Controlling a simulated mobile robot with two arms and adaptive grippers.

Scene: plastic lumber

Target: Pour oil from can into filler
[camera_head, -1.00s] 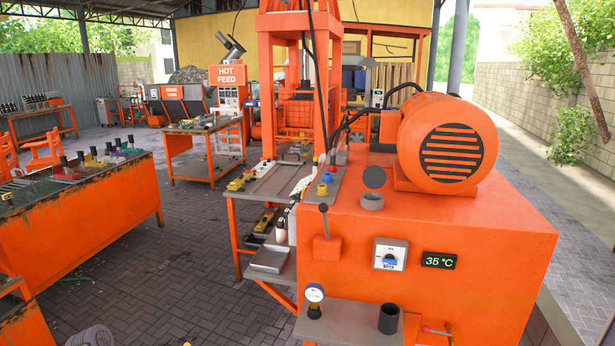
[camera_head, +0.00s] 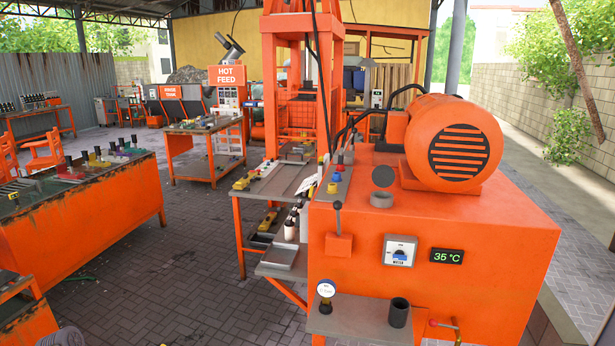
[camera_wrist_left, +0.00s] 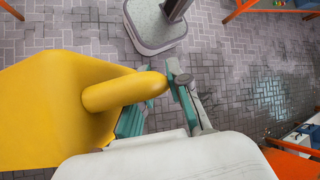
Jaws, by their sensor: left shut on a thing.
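The yellow can (camera_wrist_left: 45,110) fills the left side of the left wrist view, with its thick rounded handle (camera_wrist_left: 125,90) toward the middle. My left gripper (camera_wrist_left: 160,97) is shut on this handle, its teal finger pads on either side. The can's spout and opening are not visible. In the head view, the filler (camera_head: 381,200) is a short grey neck on top of the orange machine (camera_head: 470,225), with its round dark lid (camera_head: 383,176) standing raised behind it. Neither gripper nor the can shows in the head view. My right gripper is in no view.
A large orange motor (camera_head: 455,150) sits on the machine right of the filler. A lever (camera_head: 338,225) rises at the machine's left front. Paved floor (camera_head: 185,290) is open to the left.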

